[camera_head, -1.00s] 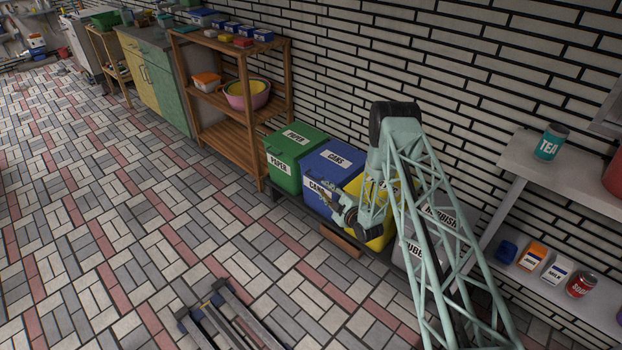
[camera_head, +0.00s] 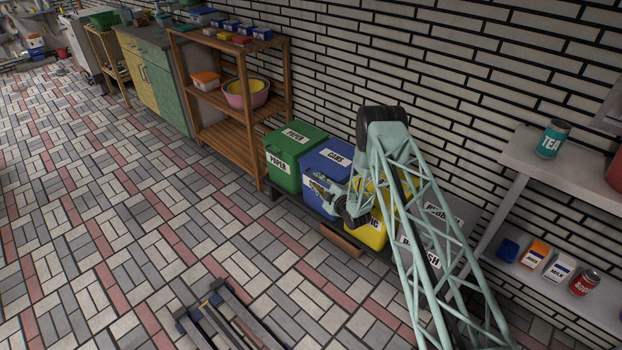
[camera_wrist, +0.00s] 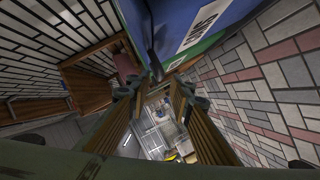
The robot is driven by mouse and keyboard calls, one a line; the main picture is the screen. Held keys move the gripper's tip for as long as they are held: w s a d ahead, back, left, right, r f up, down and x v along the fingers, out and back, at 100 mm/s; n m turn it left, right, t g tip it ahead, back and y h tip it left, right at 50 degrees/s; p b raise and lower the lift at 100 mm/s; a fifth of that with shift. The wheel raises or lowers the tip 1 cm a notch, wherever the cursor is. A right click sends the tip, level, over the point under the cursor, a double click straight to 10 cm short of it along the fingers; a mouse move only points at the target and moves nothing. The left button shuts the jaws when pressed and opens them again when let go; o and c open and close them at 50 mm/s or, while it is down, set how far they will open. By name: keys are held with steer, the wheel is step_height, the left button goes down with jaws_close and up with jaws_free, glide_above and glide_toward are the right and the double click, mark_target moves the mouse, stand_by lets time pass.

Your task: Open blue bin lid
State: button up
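The blue bin (camera_head: 322,174) labelled CANS stands between the green and yellow bins. Its lid (camera_head: 334,151) lies flat and looks closed. My gripper (camera_head: 318,186) is at the upper front of the blue bin and partly covers its front label. In the wrist view the blue bin (camera_wrist: 172,28) fills the top, with a dark edge running down towards the fingertips. The two fingers of my gripper (camera_wrist: 156,90) are spread apart with a gap between them and hold nothing. Whether a fingertip touches the lid edge I cannot tell.
The green PAPER bin (camera_head: 284,172) is to the left. The yellow bin (camera_head: 372,232) and grey RUBBISH bin (camera_head: 455,211) are to the right, partly behind my arm. A wooden shelf (camera_head: 232,144) stands left of the bins. The tiled floor in front is mostly clear.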

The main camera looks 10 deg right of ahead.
mark_target(311, 176)
steer(key=shift+b+x, duration=0.7)
steer(key=shift+x, duration=2.25)
steer(key=shift+c, duration=0.7)
jaws_close()
